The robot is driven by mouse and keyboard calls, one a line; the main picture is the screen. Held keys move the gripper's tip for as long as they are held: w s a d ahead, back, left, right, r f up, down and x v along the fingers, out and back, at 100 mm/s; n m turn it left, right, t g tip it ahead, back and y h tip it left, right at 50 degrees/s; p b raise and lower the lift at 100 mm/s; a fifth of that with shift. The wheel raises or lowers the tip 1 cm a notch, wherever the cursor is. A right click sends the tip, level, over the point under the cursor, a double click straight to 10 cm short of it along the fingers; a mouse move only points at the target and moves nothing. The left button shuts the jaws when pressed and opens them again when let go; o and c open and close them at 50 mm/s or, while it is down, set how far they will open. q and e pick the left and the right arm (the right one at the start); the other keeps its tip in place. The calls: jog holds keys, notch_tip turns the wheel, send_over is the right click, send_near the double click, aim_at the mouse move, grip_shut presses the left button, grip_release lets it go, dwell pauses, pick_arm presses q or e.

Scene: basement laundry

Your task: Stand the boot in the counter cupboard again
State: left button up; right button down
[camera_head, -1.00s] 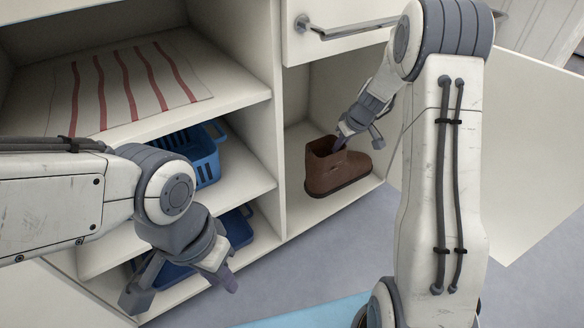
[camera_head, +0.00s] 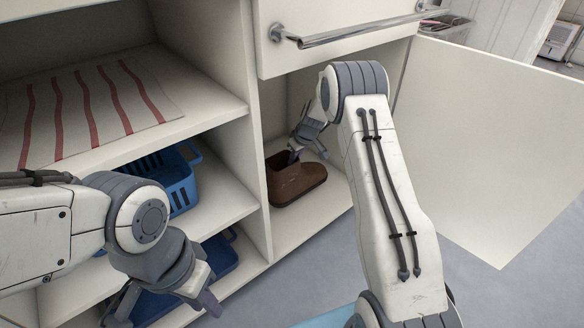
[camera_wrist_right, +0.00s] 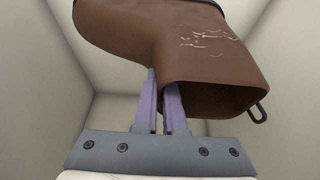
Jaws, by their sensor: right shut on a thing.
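The brown boot (camera_head: 300,186) is inside the counter cupboard (camera_head: 318,222), upright with its dark sole down and its open top facing up. It is near the left wall; I cannot tell whether the sole touches the cupboard floor. My right gripper (camera_head: 294,156) reaches in from above and is shut on the rim of the boot's shaft. In the right wrist view, the purple fingers (camera_wrist_right: 160,100) pinch the edge of the boot (camera_wrist_right: 160,45), with a small loop at the shaft's rim. My left gripper (camera_head: 165,303) is open and empty in front of the left shelves.
The cupboard door (camera_head: 480,140) stands open on the right. A drawer with a metal handle (camera_head: 350,27) is above the opening. The left shelves hold a striped cloth (camera_head: 90,105), a blue basket (camera_head: 170,180) and another blue container (camera_head: 222,258).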

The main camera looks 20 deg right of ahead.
jog(key=shift+w+a+f, duration=0.3)
jog(key=shift+w+f, duration=0.05)
jog(key=shift+w, duration=0.15)
notch_tip(320, 180, down, 4)
jog(key=b, duration=0.3)
jog(key=shift+r, duration=0.1)
jog(key=c, duration=1.4)
grip_release()
jog(key=shift+s+f, duration=0.1)
jog(key=shift+f, duration=0.2)
jog(key=o, duration=0.4)
jog(key=shift+r, duration=0.1)
